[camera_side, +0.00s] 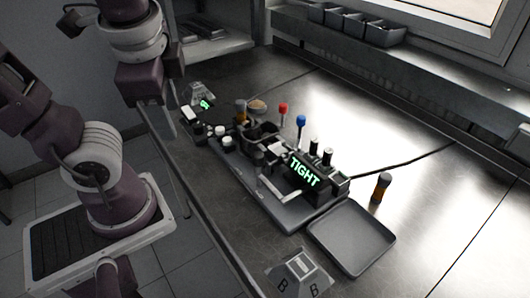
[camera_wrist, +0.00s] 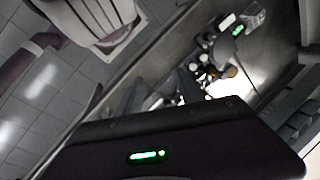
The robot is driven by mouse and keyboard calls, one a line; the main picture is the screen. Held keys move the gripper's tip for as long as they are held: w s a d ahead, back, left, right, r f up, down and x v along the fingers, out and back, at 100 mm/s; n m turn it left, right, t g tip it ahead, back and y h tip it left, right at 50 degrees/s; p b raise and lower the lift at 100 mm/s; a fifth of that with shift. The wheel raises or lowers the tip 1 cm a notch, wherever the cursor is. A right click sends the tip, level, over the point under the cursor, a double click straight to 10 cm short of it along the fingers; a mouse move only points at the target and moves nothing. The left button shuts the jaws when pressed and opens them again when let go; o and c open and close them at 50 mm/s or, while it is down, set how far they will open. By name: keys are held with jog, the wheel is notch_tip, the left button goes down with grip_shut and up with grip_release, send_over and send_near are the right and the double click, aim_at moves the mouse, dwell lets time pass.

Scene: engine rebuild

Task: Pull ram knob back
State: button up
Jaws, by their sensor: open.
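A dark bench fixture (camera_side: 268,200) stands on the metal bench, with a green "TIGHT" display (camera_side: 305,172). A red-topped knob (camera_side: 283,108) and a blue-topped knob (camera_side: 301,120) stand upright on its far side. A round tan-topped part (camera_side: 257,105) is at its far left end, and a pale bent handle (camera_side: 279,190) is along its front. I cannot tell which of these is the ram knob. My gripper (camera_side: 157,118) is open and empty at the upper left, raised and clear of the fixture. Its fingertips are hard to make out. The wrist view shows the fixture parts (camera_wrist: 205,72) small and partly hidden.
An empty grey tray (camera_side: 350,238) lies at the fixture's right end. An orange-and-black handled tool (camera_side: 381,187) stands behind it. A block marked B (camera_side: 299,268) is at the front. Small white-topped parts (camera_side: 220,132) stand at the left. Black bins (camera_side: 352,24) line the back shelf.

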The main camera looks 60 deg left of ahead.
jog(key=w+a+m+y, duration=0.2)
jog(key=a+m+y, duration=0.1)
jog(key=m+y, duration=0.3)
notch_tip(320, 180, up, 4)
jog(key=f+m+t+y, duration=0.1)
jog(key=m+t+y, duration=0.2)
jog(key=m+t, duration=1.1)
send_over(257, 162)
jog(key=s+d, duration=0.2)
jog(key=d, duration=0.1)
jog(key=m+g, duration=0.2)
jog(key=shift+n+g+y, duration=0.3)
jog(key=shift+n+g, duration=0.1)
jog(key=f, duration=1.2)
jog(key=a+f, duration=0.1)
jog(key=f, duration=0.5)
jog(key=shift+f, duration=0.25)
jog(key=x, duration=0.6)
jog(key=shift+w+a+f, duration=0.15)
jog(key=shift+w+a, duration=0.25)
grip_shut()
